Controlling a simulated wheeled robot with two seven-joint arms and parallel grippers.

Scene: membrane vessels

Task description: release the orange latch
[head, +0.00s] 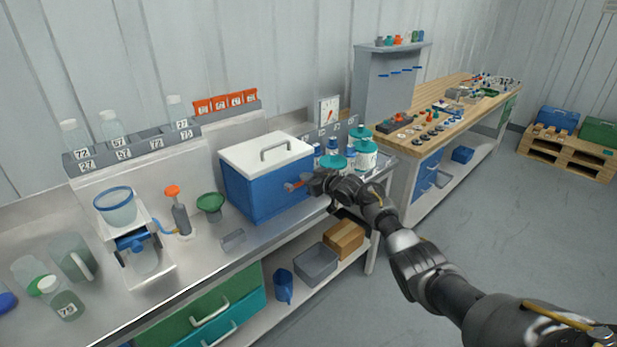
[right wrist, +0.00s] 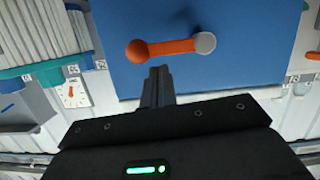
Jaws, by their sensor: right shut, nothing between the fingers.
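The orange latch (right wrist: 168,47) is on the blue side of a cooler box in the right wrist view. It is a bar with a round orange knob at one end and a grey round end at the other. In the head view the latch (head: 294,185) shows small on the right part of the blue box (head: 262,192), which has a closed white lid (head: 265,153). My right gripper (head: 312,183) is beside the latch. In the right wrist view its shut, empty fingers (right wrist: 158,72) point at the bar, just short of it or touching; I cannot tell which. My left gripper is not in view.
White jars with teal lids (head: 362,155) stand right of the box, close to my right arm. The steel bench's front edge runs below the box.

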